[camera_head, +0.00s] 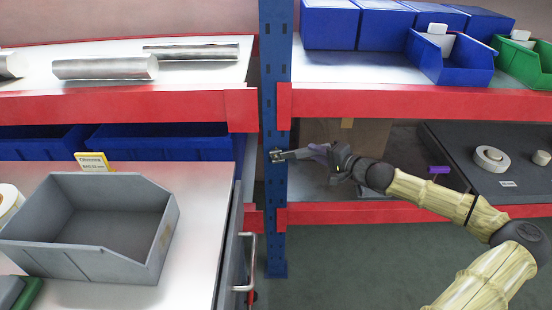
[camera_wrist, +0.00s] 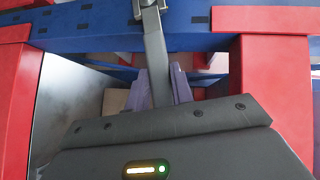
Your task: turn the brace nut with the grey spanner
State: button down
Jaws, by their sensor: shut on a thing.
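The grey spanner (camera_head: 297,154) reaches left from my gripper (camera_head: 320,152) to the blue upright post (camera_head: 275,90). My gripper is shut on the spanner's handle, with its purple fingers on either side. In the wrist view the spanner (camera_wrist: 155,55) runs up between the purple fingers to the blue post (camera_wrist: 95,30). Its head is at the brace nut (camera_head: 276,155) on the post's face. The head covers most of the nut, so I cannot tell how fully it is seated.
Red shelf beams (camera_head: 400,102) meet the post above and below my gripper. A cardboard box (camera_head: 350,135) stands behind it on the lower shelf.

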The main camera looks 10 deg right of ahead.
jog(key=shift+d+f+m+t+y+b, duration=0.2)
jog(key=shift+f+m+t+y+b, duration=0.15)
jog(key=shift+f+b, duration=0.65)
jog(key=shift+f+m+t+y+b, duration=0.25)
jog(key=shift+f+m+t+b, duration=0.5)
jog(key=shift+b, duration=1.25)
jog(key=shift+f+b, duration=0.4)
jog(key=shift+f, duration=0.05)
jog(key=shift+f, duration=0.1)
jog(key=shift+m, duration=0.3)
jog(key=shift+r+p, duration=0.45)
jog(key=shift+p, duration=0.1)
jog(key=shift+d, duration=0.15)
jog(key=shift+s+d+f+p, duration=0.15)
jog(key=shift+d+p, duration=0.1)
jog(key=shift+d, duration=0.45)
jog(key=shift+s+d+r+p, duration=0.1)
jog(key=shift+s+d+p, duration=0.1)
jog(key=shift+d, duration=0.45)
jog(key=shift+s+d+f+p, duration=0.1)
jog(key=shift+d+p, duration=0.15)
jog(key=shift+d, duration=0.45)
jog(key=shift+s, duration=0.1)
